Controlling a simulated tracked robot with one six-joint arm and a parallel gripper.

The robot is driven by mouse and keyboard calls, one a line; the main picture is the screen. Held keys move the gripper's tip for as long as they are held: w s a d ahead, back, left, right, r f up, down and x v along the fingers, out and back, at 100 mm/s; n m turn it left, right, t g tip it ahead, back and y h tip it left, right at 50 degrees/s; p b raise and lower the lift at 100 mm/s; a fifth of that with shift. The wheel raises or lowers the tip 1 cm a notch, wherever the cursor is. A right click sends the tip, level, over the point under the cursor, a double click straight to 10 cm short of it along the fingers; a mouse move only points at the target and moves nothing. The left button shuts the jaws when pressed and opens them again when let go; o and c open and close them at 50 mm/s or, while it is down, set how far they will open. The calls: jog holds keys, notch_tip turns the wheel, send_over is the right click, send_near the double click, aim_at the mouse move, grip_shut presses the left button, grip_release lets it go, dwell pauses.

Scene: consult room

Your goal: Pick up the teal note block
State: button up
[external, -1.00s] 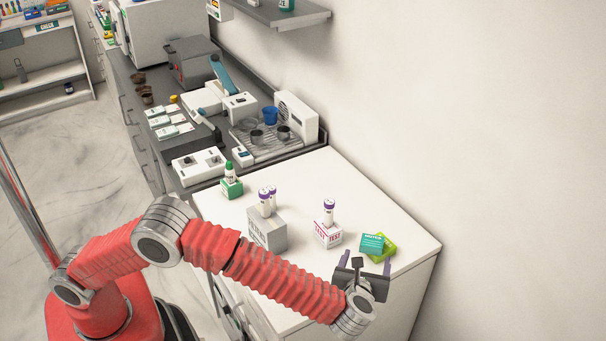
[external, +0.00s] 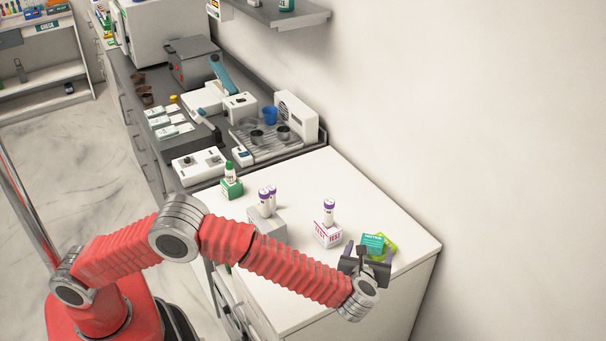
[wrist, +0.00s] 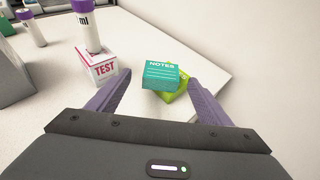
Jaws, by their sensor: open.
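The teal note block (external: 373,241), marked "NOTES", rests on top of a lime green block (external: 389,243) at the right end of the white counter. In the wrist view the teal note block (wrist: 161,74) sits between the lines of my two purple fingers, beyond their tips, with the lime block (wrist: 181,84) showing below and to its right. My gripper (external: 368,251) is open and empty, close in front of the blocks. In the wrist view my gripper (wrist: 157,84) is spread wider than the teal block. In the external view the gripper hides the lower part of the blocks.
A white TEST box (external: 327,234) with a purple-capped tube (external: 329,212) stands just left of the blocks. A grey box (external: 267,224) with purple-capped tubes and a green-labelled bottle (external: 231,181) stand farther left. The counter's right edge (external: 419,258) and the wall are close.

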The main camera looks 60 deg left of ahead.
aim_at(372, 243)
jog(key=shift+w+a+f, duration=0.2)
jog(key=shift+w+a, duration=0.2)
jog(key=shift+x, duration=2.6)
jog(key=shift+w+d, duration=0.1)
jog(key=shift+c, duration=0.5)
jog(key=c, duration=1.1)
jog(key=shift+c, duration=0.2)
notch_tip(372, 243, up, 10)
jog(key=shift+r, duration=0.1)
